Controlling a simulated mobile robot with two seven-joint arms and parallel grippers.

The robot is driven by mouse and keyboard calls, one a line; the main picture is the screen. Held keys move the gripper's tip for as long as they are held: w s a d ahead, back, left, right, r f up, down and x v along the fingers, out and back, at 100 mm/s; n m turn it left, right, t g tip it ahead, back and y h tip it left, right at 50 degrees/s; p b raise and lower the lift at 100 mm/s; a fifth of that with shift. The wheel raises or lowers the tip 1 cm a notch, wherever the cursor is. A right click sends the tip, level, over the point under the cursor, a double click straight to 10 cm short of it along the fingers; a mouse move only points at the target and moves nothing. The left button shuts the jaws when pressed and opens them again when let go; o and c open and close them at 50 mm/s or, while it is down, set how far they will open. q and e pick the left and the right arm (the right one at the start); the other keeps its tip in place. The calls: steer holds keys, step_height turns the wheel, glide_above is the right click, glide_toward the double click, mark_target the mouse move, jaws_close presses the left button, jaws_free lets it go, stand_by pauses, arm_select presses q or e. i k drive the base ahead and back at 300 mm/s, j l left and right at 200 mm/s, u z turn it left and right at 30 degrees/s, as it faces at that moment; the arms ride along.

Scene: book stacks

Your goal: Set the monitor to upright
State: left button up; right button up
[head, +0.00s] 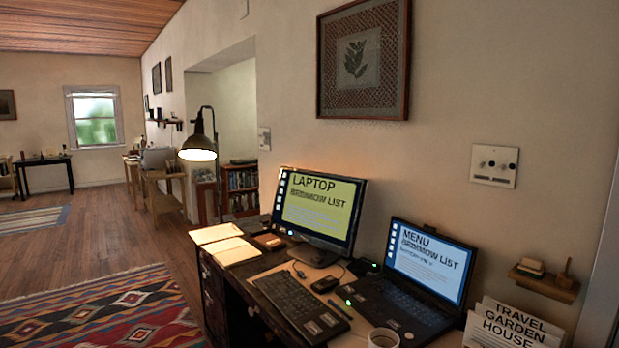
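A monitor (318,208) with a black frame stands on its base on the dark desk, against the wall side. Its lit screen is yellow-green with the word "LAPTOP" and a list. The screen seems to lean back a little, its top edge nearer the wall; the exact angle is hard to tell. An open black laptop (428,262) with a blue screen sits to its right. Neither of my grippers shows in the head view, and nothing touches the monitor.
On the desk (237,285) lie a keyboard (301,303), a computer mouse (325,284), an open book (232,248) and a mug (383,338). A lit lamp (198,146) stands behind. A patterned rug (105,312) covers open floor at left. A small shelf (543,283) is at right.

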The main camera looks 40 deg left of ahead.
mark_target(319, 209)
steer(key=j, duration=2.25)
